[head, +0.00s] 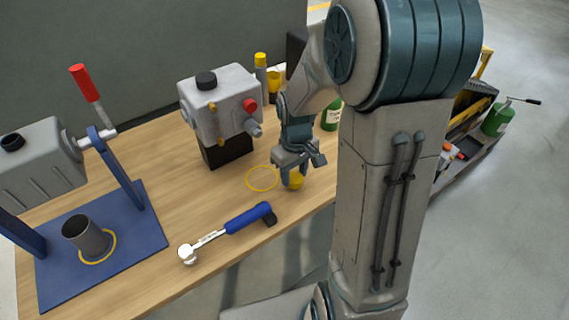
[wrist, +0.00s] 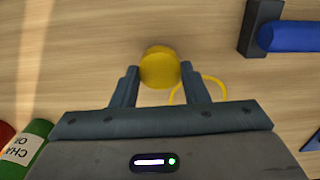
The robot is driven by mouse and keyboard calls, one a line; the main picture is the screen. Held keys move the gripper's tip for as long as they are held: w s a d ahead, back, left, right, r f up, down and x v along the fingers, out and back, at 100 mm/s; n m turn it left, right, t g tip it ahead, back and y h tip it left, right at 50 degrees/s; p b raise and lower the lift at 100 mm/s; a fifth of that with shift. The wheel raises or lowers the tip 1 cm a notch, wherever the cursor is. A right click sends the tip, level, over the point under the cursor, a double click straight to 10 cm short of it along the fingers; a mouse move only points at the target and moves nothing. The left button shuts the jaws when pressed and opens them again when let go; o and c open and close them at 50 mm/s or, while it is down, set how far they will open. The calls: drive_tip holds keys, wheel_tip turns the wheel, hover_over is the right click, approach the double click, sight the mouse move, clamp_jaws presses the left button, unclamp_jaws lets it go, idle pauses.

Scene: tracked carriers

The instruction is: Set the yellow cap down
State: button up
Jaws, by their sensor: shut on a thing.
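The yellow cap (wrist: 159,68) is held between the two fingers of my gripper (wrist: 160,88) in the wrist view. In the head view the cap (head: 295,182) shows just below my gripper (head: 291,172), low over the wooden bench (head: 215,188) near its front edge. I cannot tell whether the cap touches the bench. A thin yellow ring mark (head: 262,179) lies on the bench just left of the cap; it also shows in the wrist view (wrist: 222,86), partly hidden by a finger.
A blue-handled ratchet wrench (head: 235,226) lies in front of the ring. A grey machine block (head: 220,103) on a black base stands behind. A blue press frame (head: 95,240) with a grey cylinder is at left. Green containers (head: 331,114) stand at the right.

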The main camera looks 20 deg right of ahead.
drive_tip(key=w, duration=0.1)
drive_tip(key=w+a, duration=0.1)
drive_tip(key=w, duration=0.1)
drive_tip(key=shift+w+a, duration=0.1)
drive_tip(key=shift+w+f, duration=0.3)
drive_tip(key=shift+f, duration=0.45)
drive_tip(key=shift+f, duration=0.1)
drive_tip(key=shift+f, duration=0.15)
drive_tip(key=o, duration=0.9)
drive_tip(key=shift+o, duration=0.2)
